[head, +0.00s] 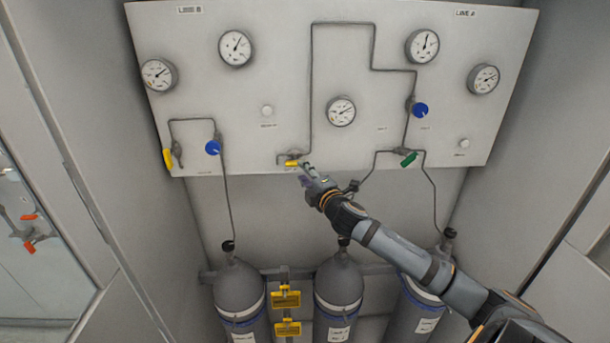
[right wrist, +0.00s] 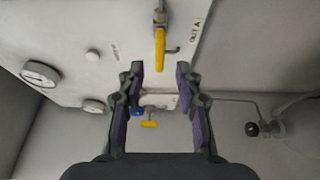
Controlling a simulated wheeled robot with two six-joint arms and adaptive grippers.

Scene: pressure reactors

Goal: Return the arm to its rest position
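My right arm (head: 400,250) comes in from the lower right in the head view and reaches up to the panel. Its gripper (head: 306,172) is at the panel's lower edge, close to a yellow valve handle (head: 292,163). In the right wrist view the two fingers of the right gripper (right wrist: 159,70) stand wide apart with nothing between them. A yellow handle (right wrist: 160,48) shows just beyond the fingertips, apart from them. My left gripper is not in view.
The white panel (head: 270,60) carries several gauges, blue knobs (head: 420,110), a green handle (head: 408,159) and thin pipes. Grey cylinders (head: 338,285) stand below, with yellow tags (head: 286,299) between two of them. Cabinet walls close in on both sides.

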